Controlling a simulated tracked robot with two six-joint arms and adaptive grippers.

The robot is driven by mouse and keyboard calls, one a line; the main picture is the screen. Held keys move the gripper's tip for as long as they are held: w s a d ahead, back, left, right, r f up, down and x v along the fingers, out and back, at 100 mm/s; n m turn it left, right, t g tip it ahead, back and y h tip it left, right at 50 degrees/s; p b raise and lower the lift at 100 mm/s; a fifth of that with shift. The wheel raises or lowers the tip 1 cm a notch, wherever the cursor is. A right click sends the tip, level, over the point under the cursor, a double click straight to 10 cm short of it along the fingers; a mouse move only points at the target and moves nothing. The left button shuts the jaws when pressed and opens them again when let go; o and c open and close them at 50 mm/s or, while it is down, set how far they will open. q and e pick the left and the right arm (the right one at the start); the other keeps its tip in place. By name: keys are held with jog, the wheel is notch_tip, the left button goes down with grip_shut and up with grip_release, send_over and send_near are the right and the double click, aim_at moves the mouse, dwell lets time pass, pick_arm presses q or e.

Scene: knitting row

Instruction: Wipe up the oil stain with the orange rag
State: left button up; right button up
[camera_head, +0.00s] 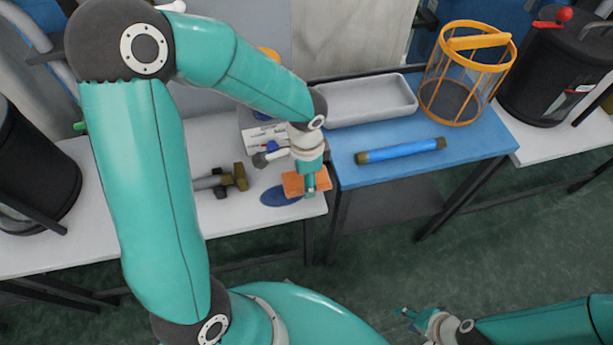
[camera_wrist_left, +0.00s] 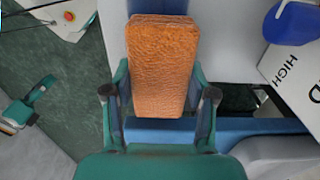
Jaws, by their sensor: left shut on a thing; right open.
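My left gripper (camera_head: 309,190) is shut on the orange rag (camera_head: 294,184), a thick block-like pad. In the left wrist view the rag (camera_wrist_left: 162,65) sits between both fingers of the left gripper (camera_wrist_left: 160,98). The oil stain (camera_head: 277,198) is a dark blue oval on the white table near its front right corner. The rag overlaps the stain's upper right part in the head view; I cannot tell whether it touches the table. My right gripper (camera_head: 408,315) is open and empty, low at the bottom, away from the tables.
On the white table (camera_head: 222,147) a brown-and-grey tool (camera_head: 228,181) lies left of the stain, and a white box (camera_head: 258,138) stands behind. The adjoining blue table (camera_head: 470,150) bears a blue tube (camera_head: 400,151), a grey tray (camera_head: 365,102) and an orange-framed basket (camera_head: 464,82).

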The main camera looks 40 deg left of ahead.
aim_at(257, 199)
pick_arm(q)
jog(key=shift+f+b, duration=0.85)
jog(key=shift+f, duration=0.15)
jog(key=shift+s+a+r, duration=0.15)
jog(key=shift+s+a, duration=1.15)
jog(key=shift+s, duration=0.2)
jog(key=shift+s+a, duration=0.75)
jog(key=shift+s, duration=0.2)
jog(key=shift+s+a, duration=0.75)
jog(key=shift+s, duration=0.15)
jog(key=shift+s+a, duration=0.55)
jog(key=shift+s, duration=0.05)
jog(key=c, duration=0.4)
jog(key=shift+s+a, duration=0.45)
jog(key=shift+s, duration=0.1)
jog(key=shift+c, duration=0.2)
jog(key=shift+w+d+r, duration=0.1)
jog(key=shift+w+d, duration=1.15)
jog(key=shift+w, duration=0.25)
jog(key=shift+c, duration=0.2)
